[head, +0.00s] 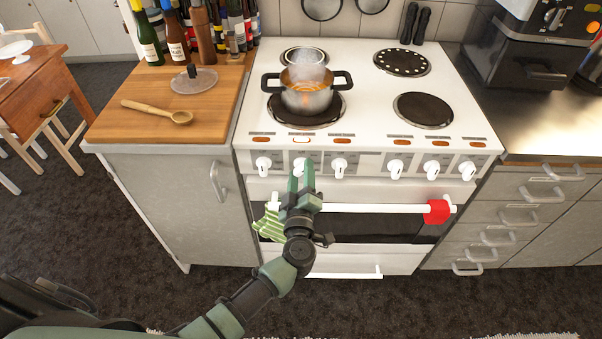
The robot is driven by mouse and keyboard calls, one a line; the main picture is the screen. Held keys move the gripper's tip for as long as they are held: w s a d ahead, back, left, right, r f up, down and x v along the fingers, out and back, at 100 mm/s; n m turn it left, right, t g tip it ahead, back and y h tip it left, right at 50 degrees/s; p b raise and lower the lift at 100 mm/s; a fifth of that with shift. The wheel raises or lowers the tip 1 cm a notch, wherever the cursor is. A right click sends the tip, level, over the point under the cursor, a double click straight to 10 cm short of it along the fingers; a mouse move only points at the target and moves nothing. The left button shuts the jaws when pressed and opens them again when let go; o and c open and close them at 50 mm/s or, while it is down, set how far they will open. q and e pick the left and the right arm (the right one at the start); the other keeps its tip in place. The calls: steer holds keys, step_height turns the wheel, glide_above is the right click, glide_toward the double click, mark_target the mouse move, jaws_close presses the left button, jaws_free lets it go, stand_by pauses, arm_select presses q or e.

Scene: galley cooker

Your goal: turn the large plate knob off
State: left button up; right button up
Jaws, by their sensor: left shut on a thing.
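The white cooker (372,112) has a row of white knobs along its front panel. My left gripper (301,172) reaches up from below and is shut on the second knob from the left (300,160), which its fingers largely hide. I cannot read the labels or the angle of this knob. The indicator above it (302,140) looks paler than the other orange-brown ones. A steaming steel pot (308,98) with orange contents stands on the large front left plate (285,114). My right gripper is not in view.
Neighbouring knobs stand close on the left (263,164) and right (340,167). Below is the oven rail (385,209) with a green striped cloth (270,223) and a red item (437,211). A wooden board (150,112) with spoon (158,111) and glass lid (194,82) is left.

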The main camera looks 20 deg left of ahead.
arm_select(q)
steer(key=n, duration=0.4)
steer(key=shift+f, duration=0.1)
steer(key=shift+n+b, duration=0.6)
steer(key=shift+n, duration=1.3)
steer(key=shift+d, duration=0.1)
steer(key=o, duration=1.4)
steer(key=shift+c, duration=0.2)
steer(key=shift+s, duration=0.1)
steer(key=v, duration=0.7)
steer(key=shift+s+b, duration=0.3)
steer(key=shift+s, duration=0.05)
steer(key=shift+d, duration=0.1)
